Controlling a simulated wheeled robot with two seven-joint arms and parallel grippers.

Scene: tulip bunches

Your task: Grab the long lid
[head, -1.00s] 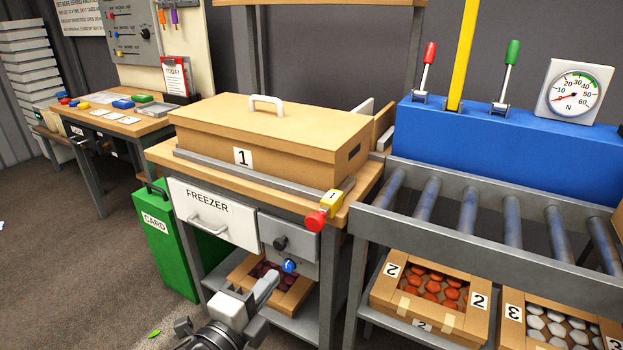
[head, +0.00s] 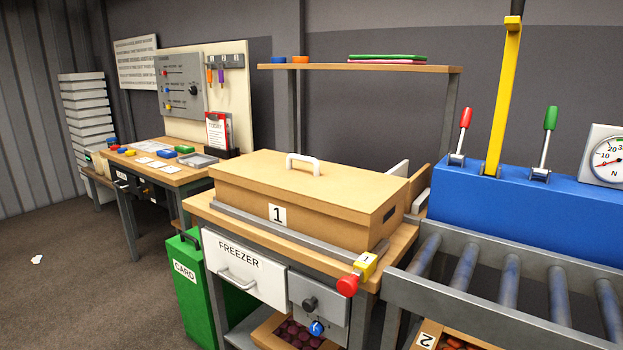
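The long cardboard lid (head: 335,184) lies on top of a long box (head: 322,228) marked with a 1. A white handle (head: 303,160) stands up from the middle of the lid. The box rests on the wooden workbench (head: 212,208) behind a grey metal rail. The lid looks flat and closed on the box. Neither of my grippers shows in the head view now.
A red knob (head: 347,286) and yellow tag (head: 366,263) stick out at the bench's front right corner. A roller conveyor (head: 510,299) and blue lever housing (head: 535,215) stand to the right. A green card bin (head: 193,290) stands left. A shelf (head: 360,68) hangs behind the box.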

